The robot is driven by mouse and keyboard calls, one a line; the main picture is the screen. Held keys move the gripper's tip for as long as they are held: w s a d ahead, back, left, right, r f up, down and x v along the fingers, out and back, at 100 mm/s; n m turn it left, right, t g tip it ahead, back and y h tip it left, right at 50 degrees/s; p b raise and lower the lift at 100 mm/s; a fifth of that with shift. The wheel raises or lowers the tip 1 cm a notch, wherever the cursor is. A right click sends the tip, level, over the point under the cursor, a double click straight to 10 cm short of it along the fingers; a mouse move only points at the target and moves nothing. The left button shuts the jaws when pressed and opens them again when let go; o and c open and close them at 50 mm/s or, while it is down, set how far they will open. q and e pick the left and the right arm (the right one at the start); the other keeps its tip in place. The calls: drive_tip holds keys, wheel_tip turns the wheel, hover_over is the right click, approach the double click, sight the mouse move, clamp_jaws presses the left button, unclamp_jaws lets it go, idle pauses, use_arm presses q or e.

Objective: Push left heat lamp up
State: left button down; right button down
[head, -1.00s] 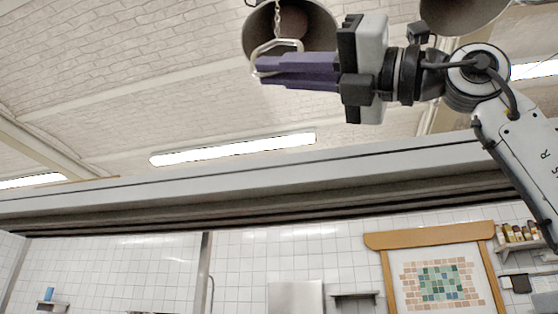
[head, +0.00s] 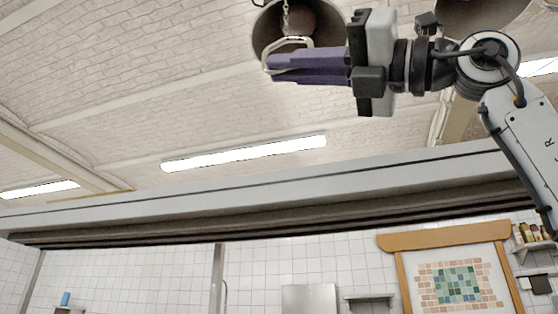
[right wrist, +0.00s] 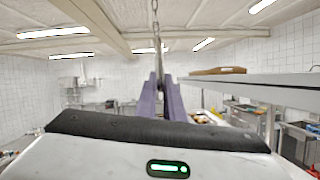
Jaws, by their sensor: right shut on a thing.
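The left heat lamp (head: 268,28) hangs at the top of the head view, a round metal shade seen from below with a bulb inside. A chain comes down in front of it to a pale metal handle (head: 305,42). My right gripper (head: 275,67) is shut on this handle, its purple fingers level and pointing left. The right wrist view shows the purple fingers (right wrist: 164,100) close together, with the chain (right wrist: 156,35) rising above them. The handle is partly hidden by the fingers. My left gripper is not in view.
A second lamp (head: 480,12) hangs at the top right, above my right arm. A long grey beam (head: 250,190) crosses below the gripper. A framed mosaic (head: 455,285) and shelves are on the tiled wall. The space left of the gripper is clear.

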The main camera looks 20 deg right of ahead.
drive_tip(key=shift+s+d+r, duration=0.1)
drive_tip(key=shift+d+r, duration=0.15)
drive_tip(key=shift+r, duration=0.1)
drive_tip(key=c, duration=1.9)
unclamp_jaws()
drive_tip(key=shift+a, duration=0.1)
drive_tip(key=shift+o, duration=0.2)
drive_tip(key=shift+a+f, duration=0.1)
drive_tip(key=b+v, duration=0.3)
drive_tip(key=v, duration=0.7)
drive_tip(key=shift+f, duration=0.15)
